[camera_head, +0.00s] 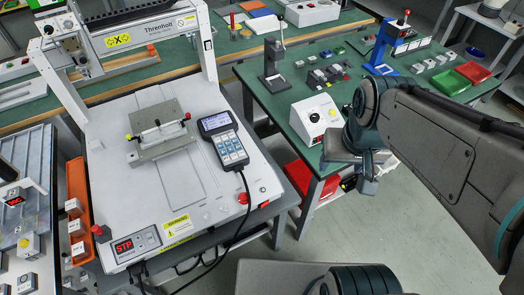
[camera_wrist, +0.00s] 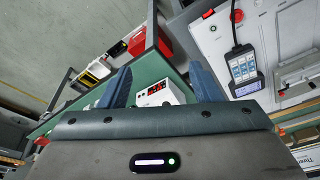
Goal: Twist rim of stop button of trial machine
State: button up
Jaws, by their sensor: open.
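The white gantry machine (camera_head: 205,225) stands on the bench at left, with a lit display reading STP. A red button (camera_head: 243,198) sits at its front right, and another red button (camera_head: 102,233) at its front left. I cannot tell which is the stop button, and their rims are too small to make out. A red button (camera_wrist: 237,15) also shows at the upper right in the wrist view. My gripper (camera_wrist: 158,70) is open and empty, with two blue-grey fingers spread apart. In the head view my gripper (camera_head: 367,172) is right of the machine, touching no button.
A handheld keypad (camera_head: 223,138) lies on the machine, its black cable hanging over the front edge. A white box (camera_head: 317,118) with a red display stands on the green table (camera_head: 275,100) near my gripper. Orange bins (camera_head: 80,205) line the left side. Floor is open in front.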

jog(key=w+a+f+n+g+b, duration=0.1)
jog(key=w+a+f+b, duration=0.1)
jog(key=w+a+f, duration=0.3)
jog(key=w+a+f+n+g+b, duration=0.1)
jog(key=w+a+f+n+b, duration=0.15)
jog(key=a, duration=0.35)
jog(key=b, duration=0.3)
send_near(244, 196)
jog(key=shift+n+g+y, duration=0.3)
jog(key=shift+n+g, duration=0.05)
jog(key=shift+g, duration=0.05)
jog(key=f, duration=0.3)
jog(key=f+b, duration=0.1)
jog(key=f, duration=0.5)
jog(key=shift+w, duration=0.25)
jog(key=shift+b, duration=0.3)
jog(key=c, duration=1)
